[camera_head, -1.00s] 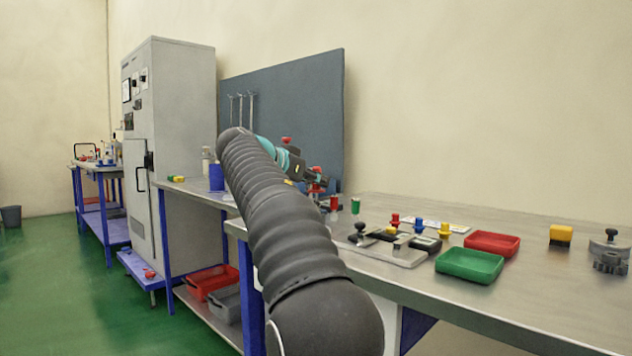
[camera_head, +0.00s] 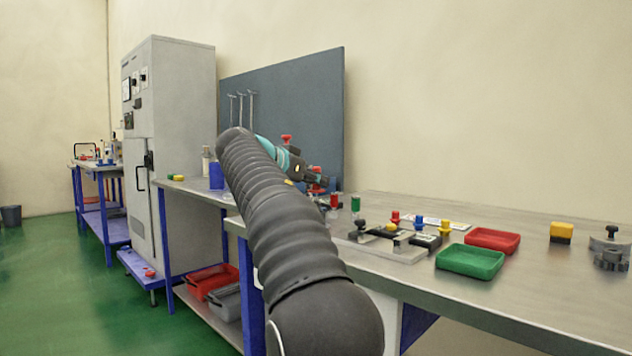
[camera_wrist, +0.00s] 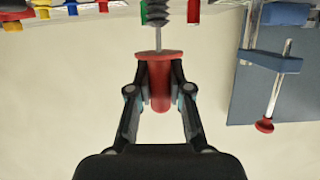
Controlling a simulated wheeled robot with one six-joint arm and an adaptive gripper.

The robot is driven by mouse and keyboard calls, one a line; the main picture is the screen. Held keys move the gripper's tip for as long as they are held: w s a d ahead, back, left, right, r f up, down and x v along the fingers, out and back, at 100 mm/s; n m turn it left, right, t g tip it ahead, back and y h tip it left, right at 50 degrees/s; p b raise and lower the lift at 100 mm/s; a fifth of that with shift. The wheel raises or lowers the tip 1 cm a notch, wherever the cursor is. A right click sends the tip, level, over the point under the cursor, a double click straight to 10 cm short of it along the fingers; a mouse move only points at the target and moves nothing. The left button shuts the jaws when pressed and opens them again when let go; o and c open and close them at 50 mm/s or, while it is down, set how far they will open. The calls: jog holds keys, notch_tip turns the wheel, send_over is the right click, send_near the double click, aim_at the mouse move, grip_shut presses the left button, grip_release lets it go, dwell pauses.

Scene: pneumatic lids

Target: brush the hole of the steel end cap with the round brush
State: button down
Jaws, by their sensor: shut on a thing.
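My gripper (camera_wrist: 160,95) is shut on the red handle (camera_wrist: 160,78) of the round brush. The brush's thin metal stem and dark ribbed bristle head (camera_wrist: 159,12) point to the top of the wrist view. The bristles overlap a green item at the top edge; I cannot tell whether they touch it. In the head view my gripper (camera_head: 320,180) is beyond my arm, near the back of the bench, and the brush is hard to make out. I cannot pick out the steel end cap or its hole in either view.
A fixture plate (camera_head: 405,253) with black knobs and coloured pegs lies on the bench. Red-topped (camera_head: 333,201) and green-topped (camera_head: 355,204) items stand beside it. A green tray (camera_head: 470,262) and red tray (camera_head: 492,240) are to the right. A blue-grey board (camera_head: 290,115) stands behind.

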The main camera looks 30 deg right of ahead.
jog(key=shift+r, duration=0.45)
jog(key=shift+f+b, duration=0.8)
jog(key=shift+f, duration=0.3)
jog(key=shift+r+p, duration=2.35)
jog(key=shift+r, duration=0.25)
jog(key=shift+r+p, duration=0.5)
jog(key=shift+r, duration=0.45)
jog(key=shift+r, duration=0.75)
jog(key=shift+f+b, duration=0.35)
jog(key=shift+f, duration=1.55)
jog(key=shift+f+b, duration=0.65)
jog(key=shift+f, duration=0.1)
jog(key=shift+f, duration=0.2)
